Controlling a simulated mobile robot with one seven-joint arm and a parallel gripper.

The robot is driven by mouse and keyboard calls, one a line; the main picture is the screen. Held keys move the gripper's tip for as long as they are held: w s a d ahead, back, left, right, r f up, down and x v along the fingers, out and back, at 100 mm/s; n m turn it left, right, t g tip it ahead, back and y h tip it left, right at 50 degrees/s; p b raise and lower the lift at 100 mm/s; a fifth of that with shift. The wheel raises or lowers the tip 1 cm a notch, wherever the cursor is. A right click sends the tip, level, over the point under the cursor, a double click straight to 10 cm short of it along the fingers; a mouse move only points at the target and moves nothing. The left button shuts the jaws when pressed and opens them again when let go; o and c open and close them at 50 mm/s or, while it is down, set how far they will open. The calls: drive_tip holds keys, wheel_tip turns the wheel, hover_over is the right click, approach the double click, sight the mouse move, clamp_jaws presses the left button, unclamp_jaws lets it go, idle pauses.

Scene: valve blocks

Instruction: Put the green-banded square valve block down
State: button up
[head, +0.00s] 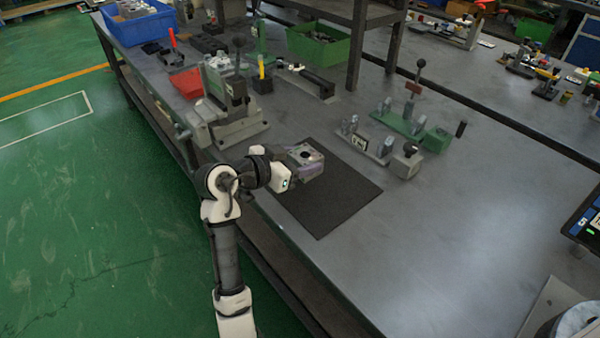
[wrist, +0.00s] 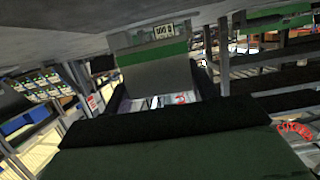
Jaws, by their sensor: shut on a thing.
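My gripper (head: 290,166) is shut on the square valve block (head: 308,154), a grey metal block with a dark round hole in its top. In the head view it appears over the far left part of a black mat (head: 340,203); I cannot tell whether it touches the mat. Its near side looks purplish there. In the wrist view the block (wrist: 158,76) is a grey face with a green band and a small label, between the dark fingers. Its underside is hidden.
A grey clamp fixture (head: 232,110) stands left behind the block. Green and grey toggle-clamp fixtures (head: 405,122) stand beyond the mat to the right. A table leg or shelf post (head: 357,45) rises behind. The grey bench right of the mat (head: 440,230) is clear.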

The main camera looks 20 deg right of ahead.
sight(300, 157)
wheel_tip(300, 157, up, 15)
drive_tip(key=shift+b, duration=0.35)
